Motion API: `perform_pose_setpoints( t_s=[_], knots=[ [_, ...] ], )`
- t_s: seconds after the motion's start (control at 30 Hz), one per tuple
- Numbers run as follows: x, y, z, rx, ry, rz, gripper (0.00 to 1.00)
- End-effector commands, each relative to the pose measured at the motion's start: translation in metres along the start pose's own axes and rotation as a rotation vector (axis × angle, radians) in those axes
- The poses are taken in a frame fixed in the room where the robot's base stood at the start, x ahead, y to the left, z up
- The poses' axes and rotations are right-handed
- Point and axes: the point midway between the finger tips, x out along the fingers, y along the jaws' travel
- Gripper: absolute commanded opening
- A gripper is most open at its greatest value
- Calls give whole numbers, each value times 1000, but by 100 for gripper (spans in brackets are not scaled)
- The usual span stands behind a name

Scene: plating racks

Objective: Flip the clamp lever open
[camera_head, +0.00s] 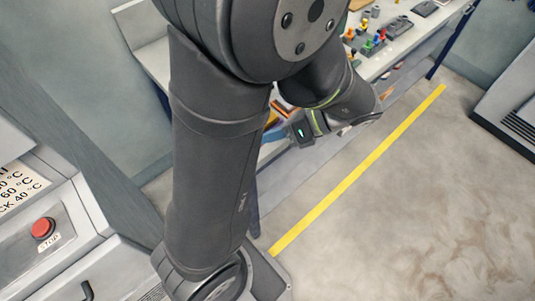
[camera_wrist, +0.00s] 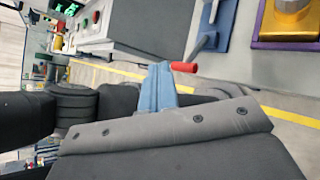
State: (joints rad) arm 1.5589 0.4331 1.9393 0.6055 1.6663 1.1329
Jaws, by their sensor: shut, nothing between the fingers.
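The clamp shows in the wrist view at the top right: a blue base plate (camera_wrist: 222,22) with a grey lever (camera_wrist: 200,46) that ends in a red grip (camera_wrist: 184,67). The lever slants from the base toward the picture's middle. My gripper (camera_wrist: 160,68) points up in the wrist view, its blue fingers closed together and empty. Its tips appear just left of the red grip; I cannot tell whether they touch it. In the head view my gripper (camera_head: 268,152) is partly hidden by my arm, and I cannot make out the clamp there.
A workbench (camera_head: 410,45) runs across the top of the head view, with several coloured small parts on it. A gold block on a purple base (camera_wrist: 288,22) stands right of the clamp. A yellow floor line (camera_head: 360,170) borders free floor. A red stop button (camera_head: 43,228) is at left.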

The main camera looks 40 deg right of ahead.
Motion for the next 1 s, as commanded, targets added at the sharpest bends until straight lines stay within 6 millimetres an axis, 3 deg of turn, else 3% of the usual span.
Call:
perform_pose_setpoints(
  t_s=[0.5,0.8,1.0],
  knots=[
    [-43,21,-68,579,-515,-35,0],
    [-50,36,-117,896,-808,-11,0],
    [-51,45,-137,1029,-950,21,0]
  ],
)
